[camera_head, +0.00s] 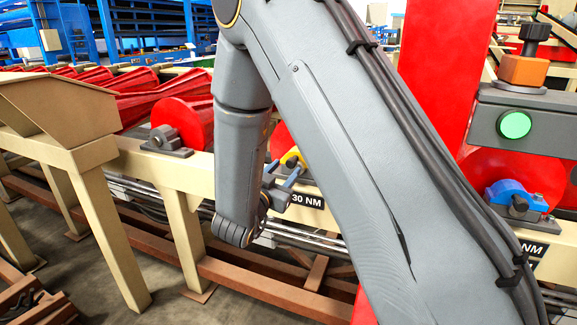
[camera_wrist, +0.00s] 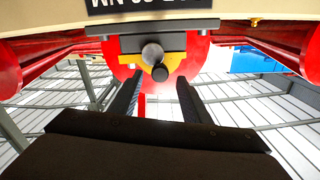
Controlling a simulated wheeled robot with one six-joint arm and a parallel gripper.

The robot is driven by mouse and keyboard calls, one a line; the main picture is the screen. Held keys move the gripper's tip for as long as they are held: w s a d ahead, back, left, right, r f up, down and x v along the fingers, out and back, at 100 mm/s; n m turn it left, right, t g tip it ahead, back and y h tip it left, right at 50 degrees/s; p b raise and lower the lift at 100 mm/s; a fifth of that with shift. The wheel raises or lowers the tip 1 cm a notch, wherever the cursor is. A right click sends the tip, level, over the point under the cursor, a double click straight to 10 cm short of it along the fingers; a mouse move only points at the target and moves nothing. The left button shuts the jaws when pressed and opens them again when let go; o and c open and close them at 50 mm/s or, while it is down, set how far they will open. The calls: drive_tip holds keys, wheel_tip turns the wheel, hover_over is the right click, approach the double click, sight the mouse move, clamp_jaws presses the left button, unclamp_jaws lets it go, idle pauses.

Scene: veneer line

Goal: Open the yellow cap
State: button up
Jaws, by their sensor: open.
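The yellow cap (camera_head: 292,157) shows in the head view as a small patch beside a red roller, partly hidden by my arm. In the wrist view the yellow cap (camera_wrist: 138,42) appears as a yellow part on a grey block, with a dark round knob in front of it. My gripper (camera_wrist: 158,90) is open and empty. Its two dark fingers point toward the cap, one to each side of the knob, and look apart from it.
A "30 NM" label (camera_head: 308,200) sits on the beige beam. To the right are a blue cap (camera_head: 515,194), a green button (camera_head: 514,125) and an orange block (camera_head: 524,71). A red roller (camera_head: 186,122) and a beige stand (camera_head: 88,150) are at left.

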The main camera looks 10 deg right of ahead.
sight(290, 164)
drive_tip(key=shift+x, duration=1.8)
clamp_jaws()
